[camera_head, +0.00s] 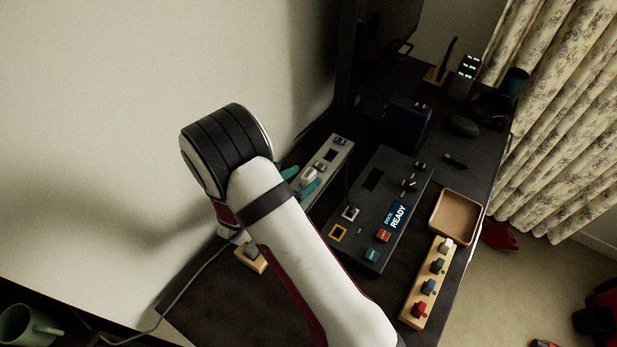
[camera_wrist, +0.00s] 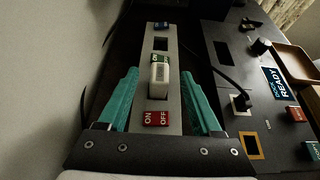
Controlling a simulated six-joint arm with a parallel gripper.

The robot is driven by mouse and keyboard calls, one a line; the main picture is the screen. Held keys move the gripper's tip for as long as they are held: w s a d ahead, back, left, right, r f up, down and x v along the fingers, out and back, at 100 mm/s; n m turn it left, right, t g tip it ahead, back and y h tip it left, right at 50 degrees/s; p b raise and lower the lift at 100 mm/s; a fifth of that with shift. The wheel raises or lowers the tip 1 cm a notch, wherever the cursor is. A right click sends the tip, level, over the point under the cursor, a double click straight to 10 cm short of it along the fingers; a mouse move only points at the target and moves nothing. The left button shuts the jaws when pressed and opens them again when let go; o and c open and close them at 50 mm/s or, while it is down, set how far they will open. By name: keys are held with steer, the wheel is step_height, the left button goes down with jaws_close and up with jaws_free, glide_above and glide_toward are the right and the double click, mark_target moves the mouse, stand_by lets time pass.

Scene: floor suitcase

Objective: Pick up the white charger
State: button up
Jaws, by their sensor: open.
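The white charger (camera_wrist: 159,76) sits on a grey power strip (camera_wrist: 162,107), next to a green switch, in the wrist view. It also shows in the head view (camera_head: 308,174), partly behind my gripper's finger. My gripper (camera_wrist: 166,82) has two teal fingers, one on each side of the strip, spread wide and empty. The charger lies between and slightly beyond the fingers, apart from both. In the head view my gripper (camera_head: 299,182) is mostly hidden behind my arm.
Right of the strip is a black dock panel (camera_head: 372,212) with a READY display and a cable. A brown tray (camera_head: 436,240), a wooden block with coloured pegs (camera_head: 414,312) and a navy box (camera_head: 403,125) are on the dark desk. A pale wall stands close on the left.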

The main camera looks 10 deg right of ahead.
steer(key=shift+w+d+f, duration=0.15)
steer(key=shift+w+d, duration=0.1)
jaws_close()
stand_by(0.3)
